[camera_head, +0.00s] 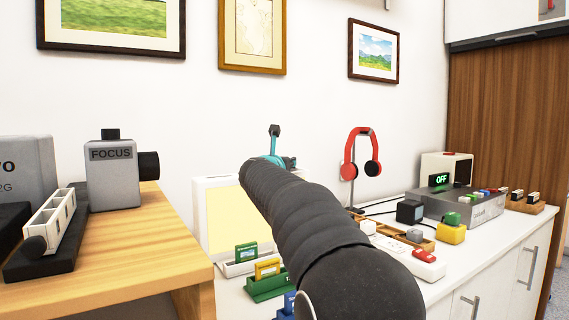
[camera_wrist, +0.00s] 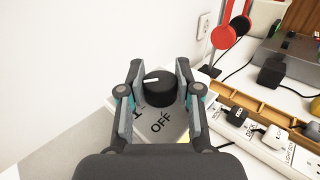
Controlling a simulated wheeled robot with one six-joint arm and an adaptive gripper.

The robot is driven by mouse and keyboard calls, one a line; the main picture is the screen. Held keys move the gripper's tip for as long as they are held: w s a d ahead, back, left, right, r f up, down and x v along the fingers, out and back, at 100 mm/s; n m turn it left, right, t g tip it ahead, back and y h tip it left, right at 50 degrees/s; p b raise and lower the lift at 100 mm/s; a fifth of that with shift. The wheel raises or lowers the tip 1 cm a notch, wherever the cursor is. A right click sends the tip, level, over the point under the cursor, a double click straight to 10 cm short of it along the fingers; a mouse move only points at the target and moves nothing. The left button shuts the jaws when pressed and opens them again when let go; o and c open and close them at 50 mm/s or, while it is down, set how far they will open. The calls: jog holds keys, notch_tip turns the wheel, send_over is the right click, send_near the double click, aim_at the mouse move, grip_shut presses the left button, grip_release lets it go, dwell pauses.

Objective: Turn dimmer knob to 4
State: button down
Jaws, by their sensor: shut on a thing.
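The dimmer knob (camera_wrist: 160,94) is black and round with a white pointer mark near its top in the wrist view. It stands on a light grey plate (camera_wrist: 176,127) printed with "OFF" and what looks like "1"; other marks are hidden by my gripper. My gripper (camera_wrist: 160,76) has one finger on each side of the knob and is shut on it. The pointer lies toward the upper left of the knob, away from "OFF". In the head view my gripper (camera_head: 268,160) is partly hidden by my dark arm, and the knob is hidden.
A cream-faced white panel (camera_head: 223,222) stands behind my arm. Red headphones (camera_head: 362,152) hang on a stand at right. A power strip (camera_wrist: 262,146) and wooden tray (camera_wrist: 240,97) lie close to my gripper's right. A grey FOCUS device (camera_head: 112,178) stands on the left wooden table.

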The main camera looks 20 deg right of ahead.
jog(key=shift+r, duration=0.2)
jog(key=c, duration=0.8)
grip_release()
jog(key=shift+f, duration=0.1)
jog(key=shift+o, duration=0.2)
jog(key=v, duration=1.2)
